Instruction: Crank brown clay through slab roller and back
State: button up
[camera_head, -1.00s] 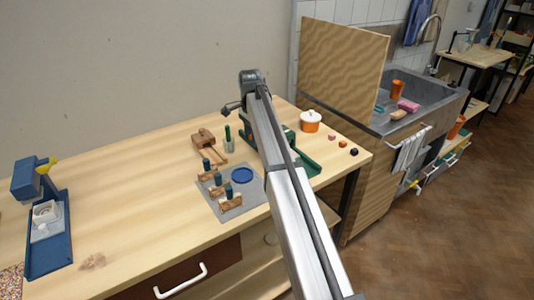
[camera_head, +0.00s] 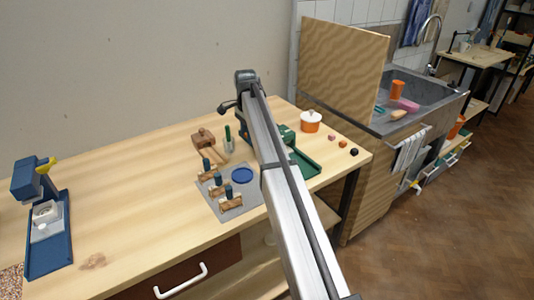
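A green machine, probably the slab roller (camera_head: 304,163), stands towards the right end of the wooden worktable. My arm crosses in front of it and hides much of it, including any crank. Its flat green bed shows to the right of my arm. I cannot make out brown clay on it. My gripper (camera_head: 226,107) is at the far end of my arm, above the back of the table and to the left of the machine. It is small and partly hidden by my wrist, so I cannot tell whether it is open or holds anything.
A grey mat (camera_head: 232,205) with wooden-handled stamps and a blue disc (camera_head: 242,175) lies left of my arm. An orange pot (camera_head: 311,121) and small coloured balls are on the right. A blue press (camera_head: 48,225) stands far left. The table between is mostly clear.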

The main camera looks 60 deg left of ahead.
jog(key=shift+a+f, duration=0.15)
jog(key=shift+a, duration=0.25)
